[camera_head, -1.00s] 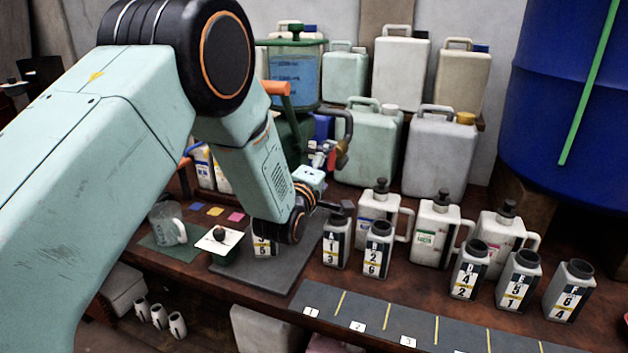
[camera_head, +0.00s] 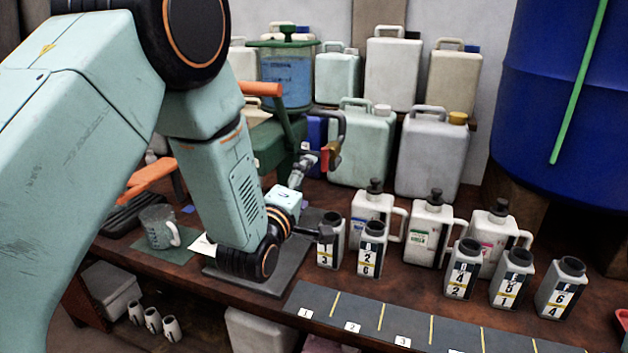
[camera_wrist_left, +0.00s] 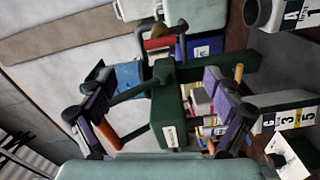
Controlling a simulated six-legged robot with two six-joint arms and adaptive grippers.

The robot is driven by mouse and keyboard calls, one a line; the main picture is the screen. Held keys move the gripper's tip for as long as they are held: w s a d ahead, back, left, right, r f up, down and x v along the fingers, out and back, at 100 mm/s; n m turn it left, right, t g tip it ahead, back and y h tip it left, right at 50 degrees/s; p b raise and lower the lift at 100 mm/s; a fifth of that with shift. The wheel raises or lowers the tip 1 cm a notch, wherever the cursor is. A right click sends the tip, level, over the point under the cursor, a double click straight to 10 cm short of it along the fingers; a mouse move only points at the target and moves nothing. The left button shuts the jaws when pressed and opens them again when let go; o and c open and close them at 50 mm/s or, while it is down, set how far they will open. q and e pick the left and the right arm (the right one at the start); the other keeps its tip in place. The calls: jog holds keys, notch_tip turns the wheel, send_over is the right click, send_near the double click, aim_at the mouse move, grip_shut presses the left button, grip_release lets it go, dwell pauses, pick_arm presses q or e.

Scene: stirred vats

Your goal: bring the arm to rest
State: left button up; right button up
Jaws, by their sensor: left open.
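My left arm (camera_head: 205,170) comes in from the left and bends down over the bench. Its gripper (camera_head: 312,200) is open and points away from me, towards the green vat stand; the arm hides part of it. In the left wrist view the open fingers (camera_wrist_left: 165,100) stand apart, with nothing held between them. Beyond them show the green stand (camera_wrist_left: 170,120) and the blue vat (camera_wrist_left: 128,75). A bottle marked 3 and 5 (camera_wrist_left: 285,120) shows at the right of the wrist view. My right gripper is not in view.
Labelled bottles (camera_head: 371,250) stand close to the gripper's right. White jugs (camera_head: 430,232) and large canisters (camera_head: 432,155) stand behind. A clear beaker (camera_head: 160,228) is left of the arm. The numbered strip (camera_head: 380,318) at the front is bare.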

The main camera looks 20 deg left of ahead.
aim_at(323, 162)
pick_arm(q)
jog(key=shift+w+d, duration=0.2)
jog(key=shift+w, duration=5.8)
jog(key=shift+s, duration=0.15)
jog(key=shift+w, duration=0.25)
jog(key=m, duration=0.3)
jog(key=shift+s, duration=0.15)
jog(key=m, duration=0.3)
jog(key=shift+b, duration=0.35)
jog(key=m, duration=0.2)
jog(key=shift+m, duration=0.4)
jog(key=m, duration=0.3)
jog(key=shift+b, duration=0.35)
jog(key=m, duration=0.5)
jog(key=shift+b, duration=0.3)
